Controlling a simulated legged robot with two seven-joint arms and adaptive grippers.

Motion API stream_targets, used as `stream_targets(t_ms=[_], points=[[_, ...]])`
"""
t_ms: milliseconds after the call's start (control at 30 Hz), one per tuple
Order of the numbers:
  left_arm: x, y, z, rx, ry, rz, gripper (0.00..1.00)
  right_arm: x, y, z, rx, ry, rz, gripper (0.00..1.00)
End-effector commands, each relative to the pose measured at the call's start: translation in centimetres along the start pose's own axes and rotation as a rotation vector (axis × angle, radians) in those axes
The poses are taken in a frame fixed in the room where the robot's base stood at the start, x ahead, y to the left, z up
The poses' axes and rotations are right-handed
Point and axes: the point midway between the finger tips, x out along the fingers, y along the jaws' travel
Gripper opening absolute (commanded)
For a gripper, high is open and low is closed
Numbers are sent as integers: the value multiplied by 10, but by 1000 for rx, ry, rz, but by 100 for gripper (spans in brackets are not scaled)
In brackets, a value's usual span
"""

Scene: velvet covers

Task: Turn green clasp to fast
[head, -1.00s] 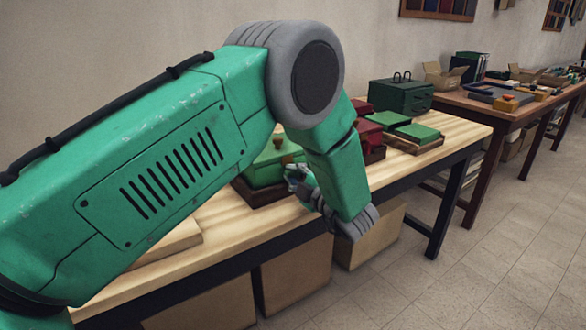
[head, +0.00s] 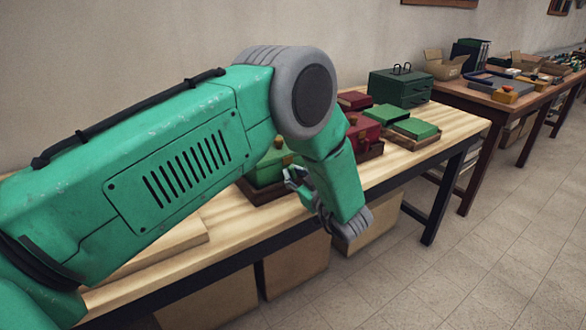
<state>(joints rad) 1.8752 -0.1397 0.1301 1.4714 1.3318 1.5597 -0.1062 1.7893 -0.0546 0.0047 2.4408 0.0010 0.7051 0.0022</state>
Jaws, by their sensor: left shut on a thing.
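A green box (head: 264,174) stands on a dark base on the wooden table, mostly behind my left arm. An orange knob (head: 278,143) shows at its lid. My left gripper (head: 291,179) is at the box's front right side, its fingers shut on a small part there, which I take to be the green clasp. The fingers and my arm hide the clasp, so its angle cannot be seen. My right gripper is not in view.
Red boxes (head: 364,134) stand just right of the green box. Flat green covers (head: 415,129) and a dark green case (head: 401,88) lie farther along the table (head: 455,122). Cardboard boxes (head: 297,272) stand underneath. The floor at right is clear.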

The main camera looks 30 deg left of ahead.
Motion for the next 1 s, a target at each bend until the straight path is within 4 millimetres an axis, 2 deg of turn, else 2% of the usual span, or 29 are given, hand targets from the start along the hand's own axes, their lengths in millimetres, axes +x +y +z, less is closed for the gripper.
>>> stream_targets(t_ms=[400,1000], points=[[-2,-1,3,263,-9,2,0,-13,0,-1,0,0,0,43],[-2,-1,3,331,-8,2,0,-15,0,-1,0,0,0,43]])
